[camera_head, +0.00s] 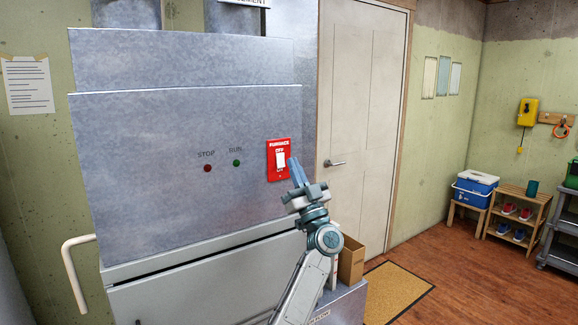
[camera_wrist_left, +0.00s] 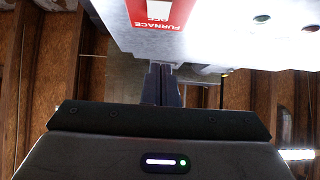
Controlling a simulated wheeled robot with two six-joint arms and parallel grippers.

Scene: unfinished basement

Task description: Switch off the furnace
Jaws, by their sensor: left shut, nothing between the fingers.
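The furnace (camera_head: 180,140) is a large grey metal cabinet at the left of the head view. A red plate marked FURNACE and OFF (camera_head: 270,172) is on its front, with a white switch (camera_head: 281,159) in the middle. I cannot tell which way the switch is set. My left gripper (camera_head: 296,172) is shut and empty, its fingertips overlapping the plate's right edge. In the left wrist view the shut fingers (camera_wrist_left: 161,82) point toward the cabinet, and the upside-down plate (camera_wrist_left: 163,22) is above them. Contact cannot be told. My right gripper is out of view.
STOP and RUN lights, red (camera_head: 207,168) and green (camera_head: 237,163), are left of the plate. A white door (camera_head: 360,120) is right of the furnace. A cardboard box (camera_head: 351,262) and mat (camera_head: 396,292) are below. A cooler (camera_head: 474,188) and shoe rack (camera_head: 517,212) stand at the far right.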

